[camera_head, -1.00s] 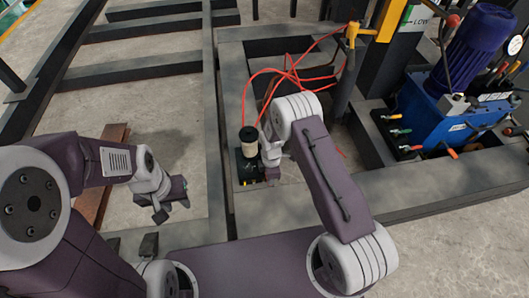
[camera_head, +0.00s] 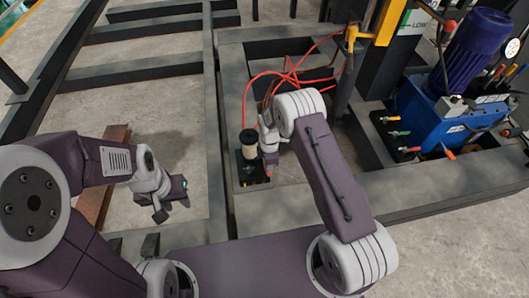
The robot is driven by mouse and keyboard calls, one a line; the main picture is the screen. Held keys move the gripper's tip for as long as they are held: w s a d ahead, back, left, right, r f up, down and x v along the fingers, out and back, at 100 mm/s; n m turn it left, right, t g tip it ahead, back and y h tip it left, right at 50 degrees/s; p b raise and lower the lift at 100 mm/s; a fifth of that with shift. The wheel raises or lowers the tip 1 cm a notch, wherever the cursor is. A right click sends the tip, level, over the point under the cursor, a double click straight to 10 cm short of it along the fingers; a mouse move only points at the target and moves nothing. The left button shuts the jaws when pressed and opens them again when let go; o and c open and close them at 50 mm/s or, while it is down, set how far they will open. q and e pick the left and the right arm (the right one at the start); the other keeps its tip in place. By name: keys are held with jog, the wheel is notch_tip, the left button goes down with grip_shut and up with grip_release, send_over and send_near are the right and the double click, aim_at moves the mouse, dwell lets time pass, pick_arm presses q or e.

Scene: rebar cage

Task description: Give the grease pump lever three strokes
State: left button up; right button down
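A blue hydraulic unit (camera_head: 440,115) with a motor and colored valve handles stands at the right. A yellow-topped post (camera_head: 351,45) rises behind the pump. Dark steel beams (camera_head: 140,77) lie at the upper left. A rusty brown beam (camera_head: 99,190) lies near my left arm.

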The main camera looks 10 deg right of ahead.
jog(key=w+r+p, duration=0.1)
jog(key=w+r, duration=0.2)
jog(key=r, duration=0.2)
jog(key=shift+w, duration=0.15)
dwell(0.3)
jog(key=shift+s+f, duration=0.4)
jog(key=shift+s, duration=0.05)
jog(key=shift+s+f+p, duration=0.3)
jog(key=shift+s+f, duration=0.2)
jog(key=shift+f, duration=0.05)
